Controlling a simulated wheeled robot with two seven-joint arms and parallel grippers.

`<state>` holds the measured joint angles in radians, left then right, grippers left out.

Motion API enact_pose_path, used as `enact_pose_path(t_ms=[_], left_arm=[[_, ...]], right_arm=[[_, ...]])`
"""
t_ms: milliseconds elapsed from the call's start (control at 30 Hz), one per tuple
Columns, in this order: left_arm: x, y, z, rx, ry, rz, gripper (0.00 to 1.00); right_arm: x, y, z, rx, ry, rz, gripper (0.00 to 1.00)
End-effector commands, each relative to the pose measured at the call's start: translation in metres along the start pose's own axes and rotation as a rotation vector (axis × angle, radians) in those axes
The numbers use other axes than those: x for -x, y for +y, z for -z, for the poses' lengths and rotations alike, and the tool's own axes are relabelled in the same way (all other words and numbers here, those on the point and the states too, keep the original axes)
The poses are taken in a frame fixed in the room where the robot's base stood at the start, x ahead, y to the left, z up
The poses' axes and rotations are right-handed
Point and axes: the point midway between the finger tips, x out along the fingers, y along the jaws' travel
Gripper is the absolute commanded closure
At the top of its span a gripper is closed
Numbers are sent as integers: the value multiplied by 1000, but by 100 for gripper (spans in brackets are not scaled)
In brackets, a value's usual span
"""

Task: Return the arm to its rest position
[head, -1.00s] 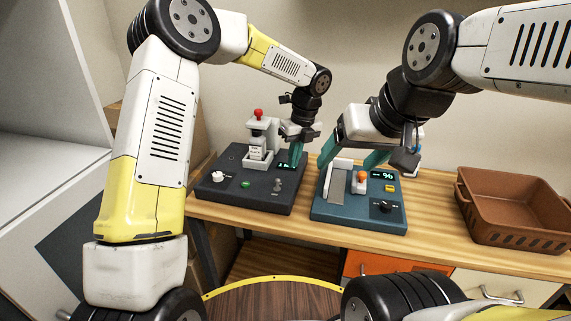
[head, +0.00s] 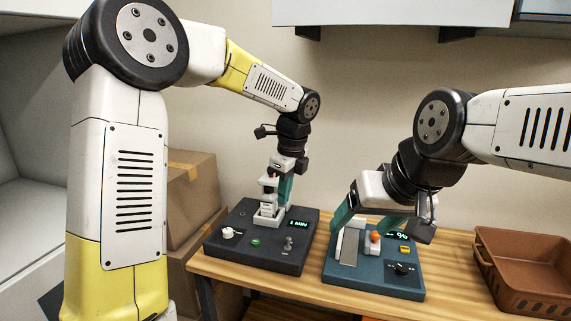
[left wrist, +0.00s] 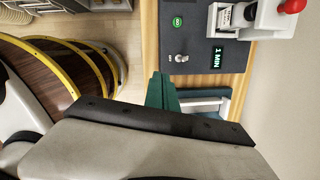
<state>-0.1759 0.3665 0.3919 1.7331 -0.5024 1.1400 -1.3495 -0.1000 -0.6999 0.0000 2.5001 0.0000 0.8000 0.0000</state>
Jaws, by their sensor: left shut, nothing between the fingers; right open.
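My left gripper (head: 284,190) is shut and empty, just behind the white press (head: 268,212) on the dark control box (head: 255,252). Its closed teal fingers also show in the left wrist view (left wrist: 162,90), apart from the box's edge. The press's red knob (left wrist: 291,6) shows in that view; in the head view the gripper partly crowds it. The box's display (head: 298,223) reads 1 MIN. My right gripper (head: 371,224) is open, its teal fingers spread on either side of the teal box's upright parts. Whether they touch is unclear.
The teal box (head: 365,279) carries an orange ball-topped part (head: 375,237), a black knob and a display. A brown crate (head: 500,285) stands at the right of the wooden table (head: 452,290). Cardboard boxes (head: 192,200) stand left. A wall cabinet (head: 395,12) hangs above.

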Motion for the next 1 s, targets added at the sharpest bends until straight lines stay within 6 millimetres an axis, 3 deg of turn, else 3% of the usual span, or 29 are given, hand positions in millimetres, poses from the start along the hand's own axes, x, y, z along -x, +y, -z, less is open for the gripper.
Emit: enact_pose_path(t_ms=[100,300,600,800,1000], left_arm=[[31,46,-21,312,7,55,100],[64,124,-39,873,87,144,100],[80,226,-36,1680,354,244,100],[77,257,-27,1986,519,251,100],[76,263,-24,2059,562,246,100]], right_arm=[[0,0,0,0,0,0,26],[0,0,0,0,0,0,26],[0,0,0,0,0,0,26],[0,0,0,0,0,0,26],[0,0,0,0,0,0,26]])
